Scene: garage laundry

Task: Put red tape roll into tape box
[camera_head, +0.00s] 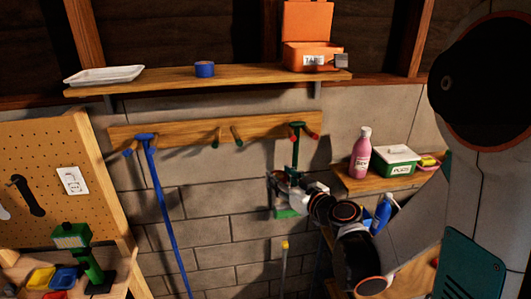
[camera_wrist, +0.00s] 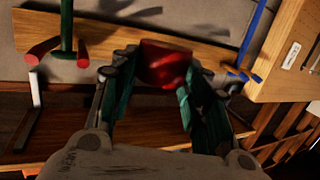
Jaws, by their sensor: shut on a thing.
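The orange tape box (camera_head: 306,57) stands at the right end of the upper wall shelf. Its lid is raised, and a white label is on its front. My gripper (camera_wrist: 155,70) is shut on the red tape roll (camera_wrist: 165,63), which sits between the fingertips in the wrist view. In the head view my gripper (camera_head: 283,186) is below the shelf and the peg rail, in front of the wall. I cannot make out the roll there.
The wooden shelf (camera_head: 240,77) also bears a blue tape roll (camera_head: 204,69) and a white tray (camera_head: 104,75). Below it, a peg rail (camera_head: 180,132) holds blue- and green-headed tools. A pink bottle (camera_head: 361,153) and a green-white box (camera_head: 390,162) stand on a right-hand shelf.

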